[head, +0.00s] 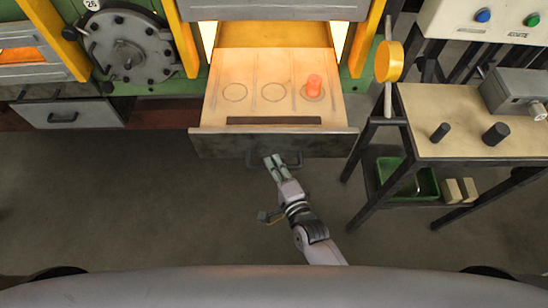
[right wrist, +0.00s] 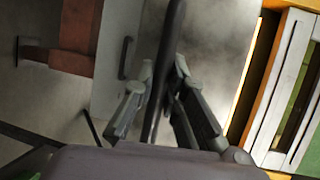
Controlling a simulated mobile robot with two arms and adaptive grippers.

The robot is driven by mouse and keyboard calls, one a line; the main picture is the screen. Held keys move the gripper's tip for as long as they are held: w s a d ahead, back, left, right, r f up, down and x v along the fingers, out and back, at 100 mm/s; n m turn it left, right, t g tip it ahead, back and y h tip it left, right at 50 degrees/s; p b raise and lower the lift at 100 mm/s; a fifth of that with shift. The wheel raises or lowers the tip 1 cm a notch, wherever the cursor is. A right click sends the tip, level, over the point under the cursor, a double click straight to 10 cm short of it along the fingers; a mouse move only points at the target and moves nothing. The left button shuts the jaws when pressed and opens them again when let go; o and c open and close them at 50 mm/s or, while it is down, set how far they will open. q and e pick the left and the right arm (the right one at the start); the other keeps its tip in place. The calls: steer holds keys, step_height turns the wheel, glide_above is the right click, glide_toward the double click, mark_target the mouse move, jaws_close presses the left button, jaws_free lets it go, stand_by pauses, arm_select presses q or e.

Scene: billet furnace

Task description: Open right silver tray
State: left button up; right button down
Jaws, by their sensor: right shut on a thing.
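The right silver tray (head: 262,142) is pulled out toward me from the lit furnace opening. Its pale top has round marks, and a glowing orange billet (head: 314,86) stands upright in the right one. My right gripper (head: 273,162) is at the dark handle (head: 291,164) on the tray's front. In the right wrist view, its two fingers (right wrist: 160,95) are shut on the dark handle bar (right wrist: 170,50), which runs between them. My left gripper is not in view.
A second silver tray (head: 40,113) with a handle sits shut at the left. A work table (head: 445,110) with dark cylinders stands close on the right, a green bin (head: 425,185) on its lower shelf. Floor (head: 130,200) in front is clear.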

steer(key=shift+f, duration=0.1)
steer(key=c, duration=1.6)
jaws_free()
steer(key=v, duration=1.2)
